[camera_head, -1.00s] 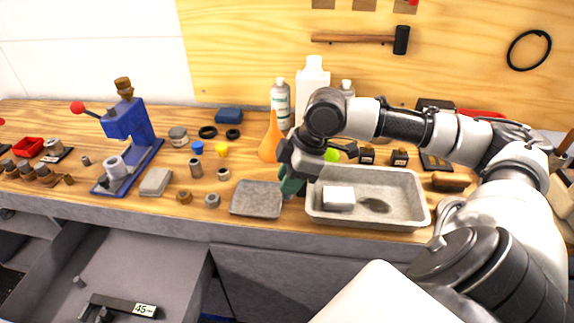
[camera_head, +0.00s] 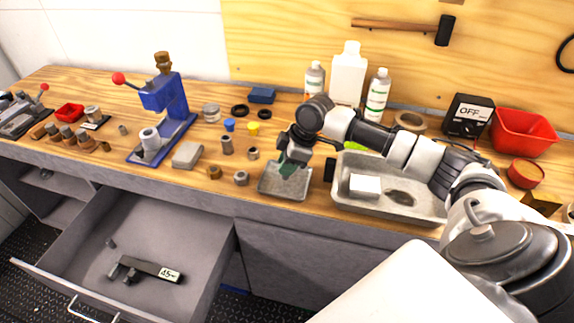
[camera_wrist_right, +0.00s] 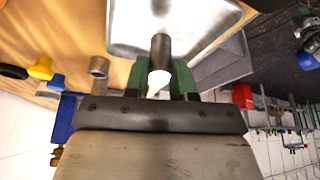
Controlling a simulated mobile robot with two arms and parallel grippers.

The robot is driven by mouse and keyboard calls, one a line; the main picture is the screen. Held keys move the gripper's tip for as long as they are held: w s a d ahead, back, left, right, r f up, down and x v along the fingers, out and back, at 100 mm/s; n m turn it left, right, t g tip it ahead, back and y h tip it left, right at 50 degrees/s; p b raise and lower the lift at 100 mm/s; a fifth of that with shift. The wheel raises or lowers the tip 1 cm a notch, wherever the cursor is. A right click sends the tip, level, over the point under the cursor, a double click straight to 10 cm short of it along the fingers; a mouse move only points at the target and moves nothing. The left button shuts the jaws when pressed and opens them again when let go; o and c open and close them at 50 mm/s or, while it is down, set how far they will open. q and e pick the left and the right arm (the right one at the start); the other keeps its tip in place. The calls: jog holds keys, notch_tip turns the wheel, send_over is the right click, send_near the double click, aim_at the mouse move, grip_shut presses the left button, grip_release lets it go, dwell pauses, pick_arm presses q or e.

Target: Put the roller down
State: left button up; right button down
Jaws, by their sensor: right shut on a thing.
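My right gripper (camera_head: 288,170) is over the small grey tray (camera_head: 272,184), with its green fingers pointing down. In the right wrist view, the green fingers (camera_wrist_right: 161,82) are shut on the roller (camera_wrist_right: 160,48), a short dark cylinder with a bright pale end near the gripper. The tray (camera_wrist_right: 195,14) shows beyond the roller. I cannot tell whether the roller touches the tray. In the head view the roller is hidden by the gripper. My left gripper is not in view.
A large metal pan (camera_head: 430,208) holding a white block (camera_head: 365,186) is right of the tray. Small cylinders (camera_head: 241,178) and a grey block (camera_head: 187,155) lie left. A blue press (camera_head: 165,105) stands farther left. Bottles (camera_head: 348,75) stand behind. An open drawer (camera_head: 150,235) is below the bench.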

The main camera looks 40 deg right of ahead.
jog(key=shift+f, duration=0.65)
jog(key=shift+f, duration=0.1)
jog(key=c, duration=0.9)
grip_release()
jog(key=shift+c, duration=0.2)
jog(key=v, duration=1.2)
jog(key=shift+b, duration=0.3)
jog(key=shift+d, duration=0.1)
